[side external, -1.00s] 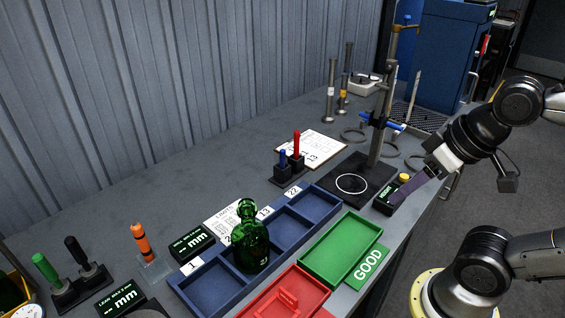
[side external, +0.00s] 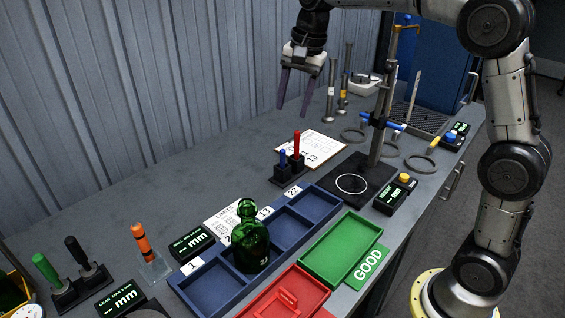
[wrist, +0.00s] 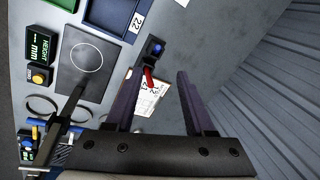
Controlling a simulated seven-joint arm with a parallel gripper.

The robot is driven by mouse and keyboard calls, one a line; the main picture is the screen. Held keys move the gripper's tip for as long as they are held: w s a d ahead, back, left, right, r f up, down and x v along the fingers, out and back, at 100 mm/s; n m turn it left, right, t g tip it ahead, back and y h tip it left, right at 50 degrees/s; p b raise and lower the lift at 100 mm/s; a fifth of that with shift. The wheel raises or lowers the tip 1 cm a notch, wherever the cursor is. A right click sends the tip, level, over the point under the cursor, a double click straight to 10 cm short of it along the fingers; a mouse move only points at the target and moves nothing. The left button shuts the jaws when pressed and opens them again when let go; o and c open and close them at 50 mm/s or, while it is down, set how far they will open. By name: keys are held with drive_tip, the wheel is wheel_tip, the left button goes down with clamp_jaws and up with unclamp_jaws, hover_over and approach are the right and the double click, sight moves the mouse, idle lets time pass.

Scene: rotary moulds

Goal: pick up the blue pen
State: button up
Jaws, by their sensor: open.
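The blue pen (side external: 282,158) stands upright in a small black holder (side external: 278,178) near the middle of the bench, beside a taller red pen (side external: 296,146). In the wrist view the blue pen (wrist: 157,47) shows end-on near the top, just above the red pen (wrist: 149,78). My gripper (side external: 292,113) is open and empty, fingers pointing down, above and slightly behind the pens in the side view. In the wrist view the open fingers (wrist: 156,78) stand either side of the clipboard, with the red pen between their tips and the blue pen beyond.
A clipboard with paper (side external: 322,146) lies behind the holder. A blue compartment tray (side external: 322,198) holding a green bottle (side external: 250,243) is in front. A black gauge stand (side external: 376,150) rises to the right. The corrugated wall (side external: 150,90) runs behind the bench.

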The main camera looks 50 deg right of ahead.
hover_over(282, 164)
drive_tip(key=s+d+x, duration=0.1)
drive_tip(key=s+x, duration=0.1)
drive_tip(key=x, duration=0.9)
drive_tip(key=shift+g, duration=0.4)
drive_tip(key=shift+s+a+f, duration=0.1)
drive_tip(key=shift+f, duration=1.4)
drive_tip(key=shift+s+a+f, duration=0.1)
drive_tip(key=shift+f, duration=1.45)
clamp_jaws()
